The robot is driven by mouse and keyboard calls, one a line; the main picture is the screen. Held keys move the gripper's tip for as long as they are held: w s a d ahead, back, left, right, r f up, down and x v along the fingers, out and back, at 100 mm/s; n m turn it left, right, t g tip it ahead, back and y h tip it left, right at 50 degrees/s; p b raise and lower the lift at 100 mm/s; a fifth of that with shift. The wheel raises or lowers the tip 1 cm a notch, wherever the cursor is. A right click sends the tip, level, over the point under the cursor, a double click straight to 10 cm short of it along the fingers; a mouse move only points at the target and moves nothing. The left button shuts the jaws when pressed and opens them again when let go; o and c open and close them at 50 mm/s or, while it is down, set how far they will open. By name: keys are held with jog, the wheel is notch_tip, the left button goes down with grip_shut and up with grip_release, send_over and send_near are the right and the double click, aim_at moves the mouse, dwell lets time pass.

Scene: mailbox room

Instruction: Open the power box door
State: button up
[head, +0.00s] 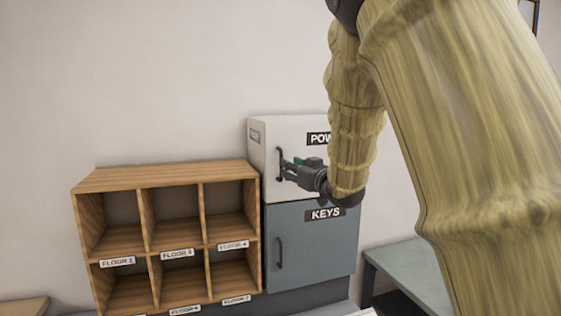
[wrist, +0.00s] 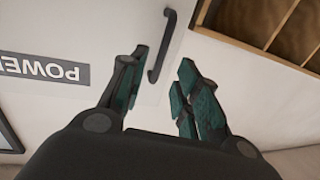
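The white power box (head: 285,132) hangs on the wall above a grey KEYS box, and its door looks closed. Its POWER label is partly covered by my arm in the head view and appears upside down in the wrist view (wrist: 42,68). The dark vertical door handle (head: 279,163) is at the door's left side. It also shows in the wrist view (wrist: 163,46). My gripper (head: 292,168) is at the handle. In the wrist view my gripper (wrist: 160,78) is open, with the handle's near end between its fingertips. I cannot tell whether either finger touches it.
The grey KEYS box (head: 312,240) with its own handle sits directly below. A wooden shelf of labelled compartments (head: 165,180) stands close on the left. A grey-green table (head: 415,270) is at the lower right. The wall above the shelf is clear.

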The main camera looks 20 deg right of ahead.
jog(key=shift+p+x, duration=1.2)
jog(key=shift+x, duration=2.2)
grip_shut()
jog(key=shift+a, duration=0.15)
jog(key=shift+s, duration=0.15)
